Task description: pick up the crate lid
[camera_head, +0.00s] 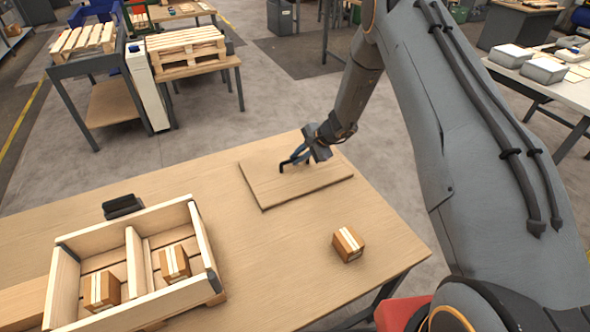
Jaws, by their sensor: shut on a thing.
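The crate lid (262,183) is a flat wooden board with a dark handle near its middle. It is over the back right part of the wooden table, and I cannot tell whether it touches the tabletop. My gripper (291,161) reaches down from the upper right and is shut on the lid's handle. The fingertips are small in this view. The open wooden crate (209,243) stands at the front left of the table, with a divider and a small brown carton on each side, one at left (101,291) and one at right (174,263).
A loose brown carton (348,244) sits on the table (275,265) right of the crate. A black object (122,206) lies behind the crate. My arm fills the right side. Pallets on stands (186,48) are behind. The tabletop between crate and lid is clear.

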